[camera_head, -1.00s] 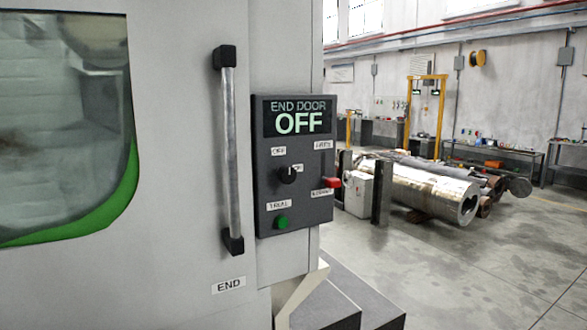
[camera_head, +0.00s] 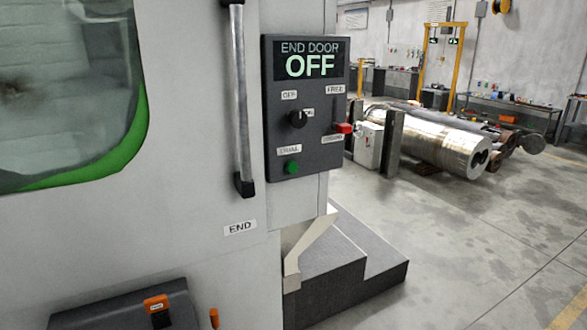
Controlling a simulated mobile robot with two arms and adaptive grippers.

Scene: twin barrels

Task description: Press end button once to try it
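The dark control panel (camera_head: 304,105) is fixed to the machine front beside a vertical grab handle (camera_head: 241,100). Its display (camera_head: 309,61) reads END DOOR OFF. A green push button (camera_head: 291,167) sits at the panel's lower left, under a small label that seems to read TRIAL. A black knob (camera_head: 298,119) stands above it, between small labels. A red lever (camera_head: 343,128) sticks out at the panel's right edge, below a FREE label. An END label (camera_head: 240,227) is on the machine below the handle. Neither gripper can be made out.
A dark box-like part with an orange piece (camera_head: 156,304) shows at the bottom left; I cannot tell what it is. A dark stepped platform (camera_head: 350,270) stands below the panel. Large metal cylinders (camera_head: 440,138) lie behind. Floor at the right is clear.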

